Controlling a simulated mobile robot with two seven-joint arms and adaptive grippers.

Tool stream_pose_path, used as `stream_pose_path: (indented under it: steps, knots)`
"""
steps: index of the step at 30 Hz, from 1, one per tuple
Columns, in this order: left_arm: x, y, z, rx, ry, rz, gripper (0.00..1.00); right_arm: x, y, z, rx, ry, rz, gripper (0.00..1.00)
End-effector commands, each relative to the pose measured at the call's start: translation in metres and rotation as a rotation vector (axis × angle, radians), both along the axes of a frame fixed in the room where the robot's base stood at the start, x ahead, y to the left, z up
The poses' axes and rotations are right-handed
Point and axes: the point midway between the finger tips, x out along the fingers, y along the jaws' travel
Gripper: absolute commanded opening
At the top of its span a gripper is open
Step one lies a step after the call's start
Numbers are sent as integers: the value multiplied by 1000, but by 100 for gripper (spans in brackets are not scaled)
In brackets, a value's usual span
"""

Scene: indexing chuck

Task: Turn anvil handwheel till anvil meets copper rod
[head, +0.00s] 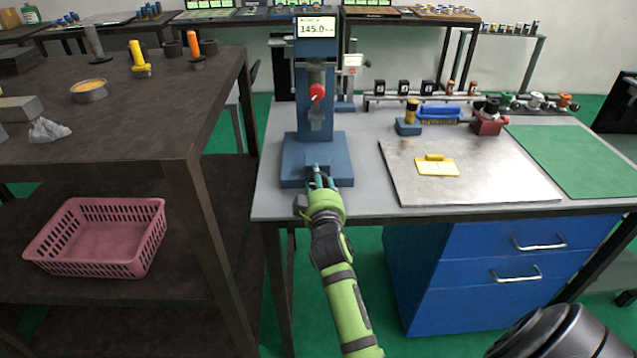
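A blue column instrument (315,130) with a screen reading about 145.0 stands on the grey bench. A red round knob (317,93) sits on the front of its column. I cannot make out an anvil, another handwheel or a copper rod at the instrument; the gripper covers part of the base front.
Right of the instrument lie a metal plate (480,182) with a yellow block (436,166), and a green mat (590,160). A rack (425,98) of small parts stands behind. A dark table (120,130) is at left, with a pink basket (97,237) below.

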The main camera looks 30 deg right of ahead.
Motion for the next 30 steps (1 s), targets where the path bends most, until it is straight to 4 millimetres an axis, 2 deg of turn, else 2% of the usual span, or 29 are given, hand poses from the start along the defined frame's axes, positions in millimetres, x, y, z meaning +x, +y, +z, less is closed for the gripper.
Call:
stream_pose_path:
  steps: [6,15,30]
  knots:
    - [0,0,0,0,0,0,40,0,-1,2,152,-97,-1,13]
    - [0,0,1,0,0,0,40,0,-1,2,291,-184,1,13]
    - [0,0,1,0,0,1,40,0,0,2,349,-219,2,13]
